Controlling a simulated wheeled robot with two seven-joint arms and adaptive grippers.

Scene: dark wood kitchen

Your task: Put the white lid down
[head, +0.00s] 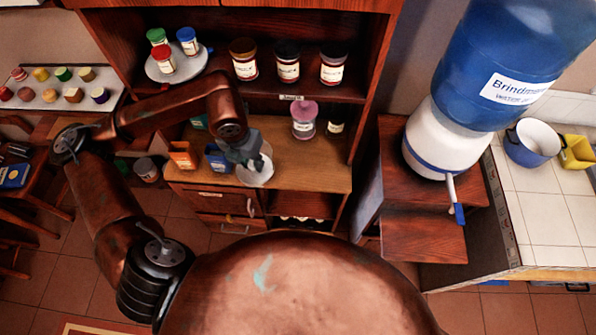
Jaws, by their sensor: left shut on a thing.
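The white lid (258,175) is a pale round disc in the head view, over the lower wooden counter of the cabinet. My left gripper (248,158) is shut on the lid and covers its upper left part. The lid looks tilted, and I cannot tell whether it touches the counter (310,172). My right gripper is out of view.
An orange box (183,155) and a blue box (218,158) stand left of the lid. A pink-topped jar (304,120) stands behind right. Labelled jars (288,63) line the shelf above. The counter's right front is clear. A water dispenser (445,140) stands right.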

